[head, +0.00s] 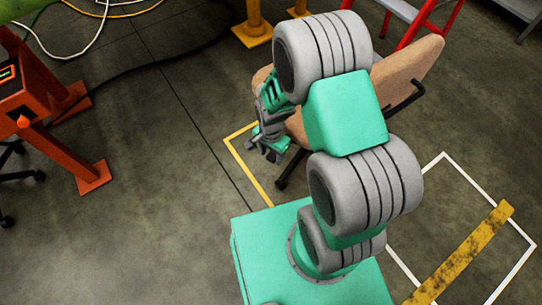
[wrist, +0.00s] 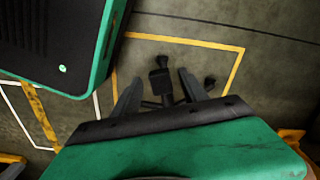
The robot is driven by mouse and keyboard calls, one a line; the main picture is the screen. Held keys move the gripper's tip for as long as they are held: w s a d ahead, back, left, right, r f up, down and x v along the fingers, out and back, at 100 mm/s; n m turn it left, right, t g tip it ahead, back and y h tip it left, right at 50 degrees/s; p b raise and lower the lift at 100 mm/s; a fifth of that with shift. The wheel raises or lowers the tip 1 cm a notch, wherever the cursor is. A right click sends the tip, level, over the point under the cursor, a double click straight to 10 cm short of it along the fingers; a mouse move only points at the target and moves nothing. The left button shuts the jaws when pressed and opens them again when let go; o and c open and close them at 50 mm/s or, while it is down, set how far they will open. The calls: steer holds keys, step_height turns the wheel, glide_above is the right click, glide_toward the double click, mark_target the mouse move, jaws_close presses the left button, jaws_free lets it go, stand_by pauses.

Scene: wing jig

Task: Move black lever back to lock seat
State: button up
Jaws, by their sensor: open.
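A chair with a tan seat or back (head: 411,70) stands behind my arm in the head view, and my arm hides much of it. A thin black bar (head: 405,98) sticks out at its right side; I cannot tell whether it is the lever or an armrest. My gripper (head: 264,147) is at the chair's left side, pointing down. In the wrist view my open gripper (wrist: 160,95) has two dark fingers, apart and with nothing held. Beyond them a black chair part with casters (wrist: 160,80) shows over the floor. I cannot make out the lever there.
A yellow floor outline (head: 240,134) lies around the chair's foot. An orange stand (head: 38,85) is at the left and a red ladder (head: 435,20) behind the chair. A black cable (head: 150,72) crosses the floor at the upper left. The floor left of my base is clear.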

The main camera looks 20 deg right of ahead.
steer(key=shift+f, duration=0.15)
jaws_close()
stand_by(0.4)
stand_by(1.0)
